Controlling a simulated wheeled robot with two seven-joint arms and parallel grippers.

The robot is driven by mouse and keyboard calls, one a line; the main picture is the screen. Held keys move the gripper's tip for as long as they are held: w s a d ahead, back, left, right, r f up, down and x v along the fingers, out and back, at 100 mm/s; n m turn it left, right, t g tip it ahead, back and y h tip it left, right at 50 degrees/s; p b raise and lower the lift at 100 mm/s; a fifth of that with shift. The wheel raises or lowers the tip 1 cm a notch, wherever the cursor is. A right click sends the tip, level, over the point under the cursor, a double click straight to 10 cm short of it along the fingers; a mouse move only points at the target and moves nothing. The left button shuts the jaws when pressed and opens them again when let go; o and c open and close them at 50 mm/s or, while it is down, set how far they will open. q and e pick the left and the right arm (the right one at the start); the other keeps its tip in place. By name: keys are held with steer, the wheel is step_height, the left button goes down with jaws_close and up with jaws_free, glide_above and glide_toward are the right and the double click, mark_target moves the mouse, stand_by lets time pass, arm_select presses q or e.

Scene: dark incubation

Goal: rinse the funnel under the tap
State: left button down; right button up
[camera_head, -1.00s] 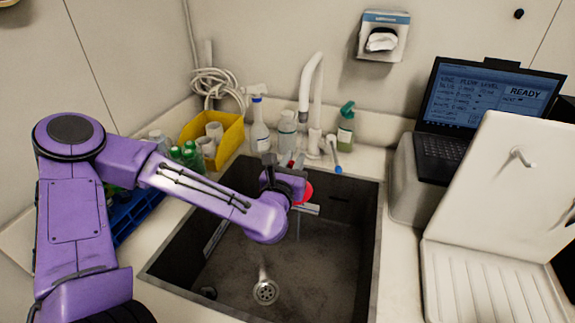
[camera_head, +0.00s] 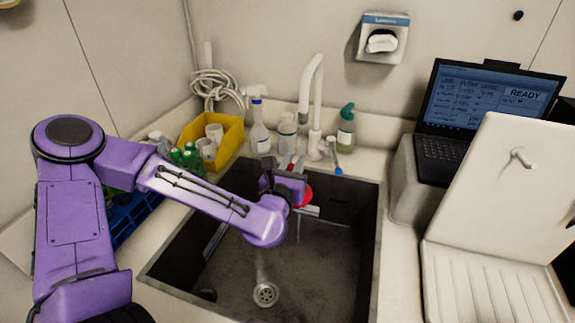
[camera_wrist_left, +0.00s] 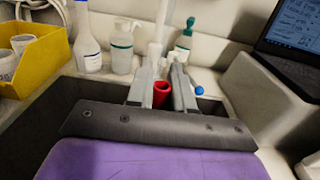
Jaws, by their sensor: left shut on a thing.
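The red funnel (camera_head: 307,196) is mostly hidden behind my left gripper in the head view. In the left wrist view the red funnel (camera_wrist_left: 161,94) shows between the two grey fingers. My left gripper (camera_head: 290,188) is shut on it, over the back part of the dark sink (camera_head: 335,262). The white tap (camera_head: 316,92) curves up behind the sink, and its base (camera_head: 315,146) stands just behind the gripper. A red lever (camera_head: 287,161) and a blue-ended lever (camera_head: 337,168) flank the base. I cannot tell whether water runs. My right gripper is not in view.
A spray bottle (camera_head: 258,132), a white bottle (camera_head: 287,134) and a green-topped bottle (camera_head: 346,130) stand behind the sink. A yellow bin (camera_head: 230,143) stands at the back left. The sink floor is clear.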

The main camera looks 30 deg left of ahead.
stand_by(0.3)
arm_select(q)
steer(key=s+d+r, duration=0.1)
steer(key=s+r+p, duration=0.1)
steer(key=s+r, duration=0.1)
steer(key=shift+d, duration=0.4)
steer(key=p, duration=0.3)
steer(key=s+r+p, duration=0.1)
steer(key=p, duration=0.2)
steer(key=shift+d+r, duration=0.15)
steer(key=shift+d, duration=0.1)
steer(key=shift+s+p, duration=0.1)
steer(key=shift+p, duration=0.25)
steer(key=shift+s+d, duration=0.1)
